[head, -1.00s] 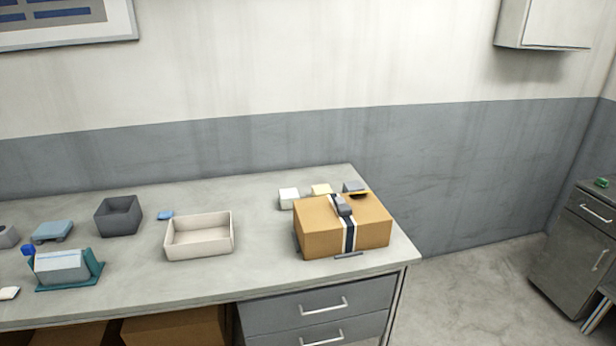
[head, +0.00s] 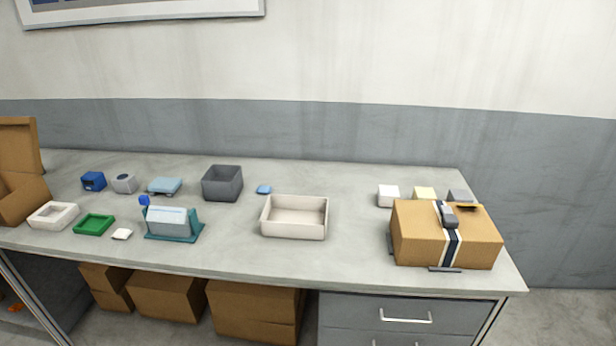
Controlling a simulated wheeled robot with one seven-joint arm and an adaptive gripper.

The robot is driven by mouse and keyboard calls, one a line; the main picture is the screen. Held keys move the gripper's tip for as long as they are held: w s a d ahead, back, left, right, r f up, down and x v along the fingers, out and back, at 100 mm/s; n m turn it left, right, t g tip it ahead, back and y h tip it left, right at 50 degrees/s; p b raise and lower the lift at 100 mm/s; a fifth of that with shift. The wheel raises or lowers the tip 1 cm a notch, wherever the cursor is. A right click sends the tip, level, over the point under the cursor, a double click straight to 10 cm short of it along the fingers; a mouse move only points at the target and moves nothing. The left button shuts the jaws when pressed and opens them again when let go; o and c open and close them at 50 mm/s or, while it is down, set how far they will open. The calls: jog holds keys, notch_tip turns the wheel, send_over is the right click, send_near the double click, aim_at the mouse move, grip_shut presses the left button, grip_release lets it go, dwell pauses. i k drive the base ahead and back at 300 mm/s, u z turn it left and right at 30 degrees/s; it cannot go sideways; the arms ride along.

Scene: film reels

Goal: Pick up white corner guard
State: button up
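A small flat white piece (head: 122,234) lies near the front edge of the table, between a green tray and a teal stand. A white block (head: 388,195) stands at the right, behind the cardboard box. I cannot tell for sure which of these is the white corner guard; both are small and lack clear detail. My gripper is not in view.
The table (head: 350,262) also holds a green tray (head: 94,224), teal stand (head: 188,236), cream bin (head: 294,230), dark grey bin (head: 222,183) and taped cardboard box (head: 420,235). An open carton (head: 20,190) stands at far left. Clear tabletop lies right of the cream bin.

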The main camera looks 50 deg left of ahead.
aim_at(386, 194)
jog(key=u, duration=1.45)
